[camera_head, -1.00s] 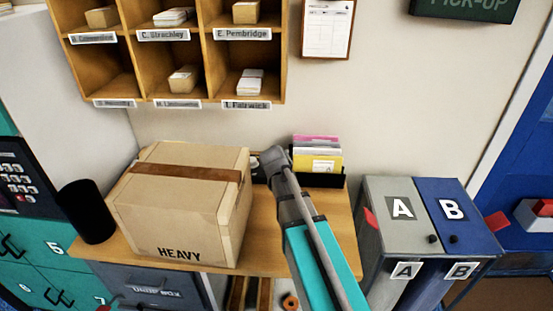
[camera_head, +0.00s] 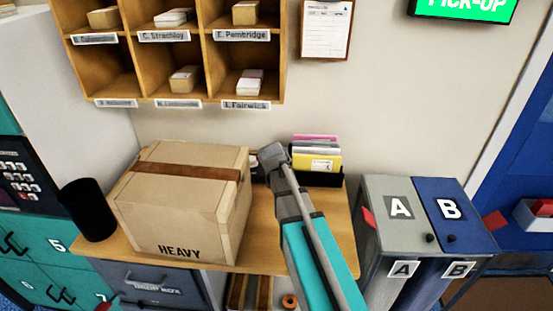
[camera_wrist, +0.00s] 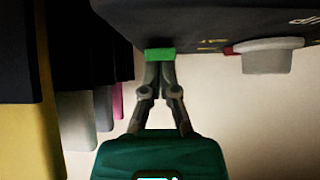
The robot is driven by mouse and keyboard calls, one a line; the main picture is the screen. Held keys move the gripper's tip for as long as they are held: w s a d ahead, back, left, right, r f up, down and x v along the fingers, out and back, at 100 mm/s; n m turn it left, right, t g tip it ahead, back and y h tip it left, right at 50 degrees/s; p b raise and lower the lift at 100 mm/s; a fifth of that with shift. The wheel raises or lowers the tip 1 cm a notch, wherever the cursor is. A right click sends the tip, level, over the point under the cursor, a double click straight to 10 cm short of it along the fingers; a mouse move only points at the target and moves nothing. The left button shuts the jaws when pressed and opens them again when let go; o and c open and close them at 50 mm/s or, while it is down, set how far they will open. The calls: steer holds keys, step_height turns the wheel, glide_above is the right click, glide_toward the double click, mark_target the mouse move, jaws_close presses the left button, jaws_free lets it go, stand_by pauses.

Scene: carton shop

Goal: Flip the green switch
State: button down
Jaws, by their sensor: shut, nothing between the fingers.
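The green switch (camera_wrist: 160,54) shows in the wrist view as a small bright green piece on the edge of a dark panel (camera_wrist: 200,20). My gripper (camera_wrist: 160,66) is shut and empty, with its fingertips right at the switch, seemingly touching it. Whether the switch is up or down I cannot tell. In the head view my arm reaches over the desk, and the switch and fingertips are hidden behind its end. A "PICK-UP" sign (camera_head: 464,6) glows bright green at the top right.
A grey knob (camera_wrist: 268,56) sits on the same panel. Upright folders (camera_head: 316,158) stand close right of my arm. A "HEAVY" carton (camera_head: 185,205) fills the desk's left. Bins A (camera_head: 398,187) and B (camera_head: 455,190) stand right. Pigeonholes (camera_head: 210,50) hang above.

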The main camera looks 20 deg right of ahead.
steer(key=shift+s+a, duration=0.15)
steer(key=shift+s, duration=0.25)
steer(key=shift+r, duration=0.2)
steer(key=r+p, duration=0.2)
steer(key=p, duration=0.1)
steer(key=r+p, duration=0.1)
steer(key=r, duration=0.1)
steer(key=shift+s+a, duration=0.15)
steer(key=shift+s, duration=0.15)
steer(key=p+v, duration=0.5)
steer(key=v, duration=0.4)
steer(key=shift+s+a+f+p, duration=0.2)
steer(key=shift+s+p, duration=0.2)
steer(key=shift+s, duration=0.2)
steer(key=shift+w, duration=0.15)
steer(key=shift+w+d+r+t+b, duration=0.15)
steer(key=shift+w+r+t+b, duration=0.1)
steer(key=shift+w+t+b, duration=0.25)
steer(key=shift+w, duration=0.1)
